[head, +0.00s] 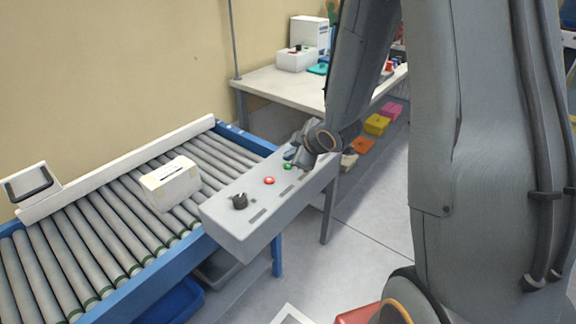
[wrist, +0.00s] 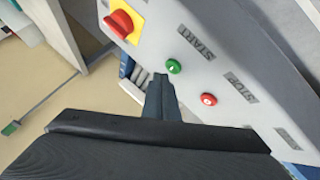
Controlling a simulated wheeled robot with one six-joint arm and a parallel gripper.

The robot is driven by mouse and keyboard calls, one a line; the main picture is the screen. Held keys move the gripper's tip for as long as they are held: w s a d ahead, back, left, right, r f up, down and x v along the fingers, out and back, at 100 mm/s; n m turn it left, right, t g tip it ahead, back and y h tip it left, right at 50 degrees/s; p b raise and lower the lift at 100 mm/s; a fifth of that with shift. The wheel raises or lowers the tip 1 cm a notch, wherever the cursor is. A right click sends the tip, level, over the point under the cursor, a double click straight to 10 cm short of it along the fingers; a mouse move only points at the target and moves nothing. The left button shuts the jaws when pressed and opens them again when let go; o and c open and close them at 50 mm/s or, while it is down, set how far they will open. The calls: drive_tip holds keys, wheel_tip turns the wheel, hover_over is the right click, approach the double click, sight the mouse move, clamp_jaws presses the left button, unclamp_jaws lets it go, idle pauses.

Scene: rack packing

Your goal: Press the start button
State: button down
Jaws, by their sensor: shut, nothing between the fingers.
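The red button (wrist: 208,99) is lower right. My gripper (wrist: 161,82) is shut and empty, its tips just below and left of the green button in the picture. A gap shows between them; the height is hard to judge.
A black knob (head: 239,201) sits on the box's near end. A red and yellow switch (wrist: 124,20) is on the far end. A white carton (head: 170,183) lies on the rollers (head: 130,225). A table (head: 275,88) stands behind.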

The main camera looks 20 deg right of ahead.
drive_tip(key=shift+f, duration=0.15)
drive_tip(key=shift+f+b, duration=0.3)
drive_tip(key=shift+f+b, duration=0.3)
drive_tip(key=shift+f, duration=0.05)
idle(0.8)
drive_tip(key=shift+r, duration=0.1)
drive_tip(key=shift+r+p, duration=0.7)
drive_tip(key=shift+p, duration=0.05)
drive_tip(key=shift+r+p, duration=2.3)
drive_tip(key=shift+r, duration=0.2)
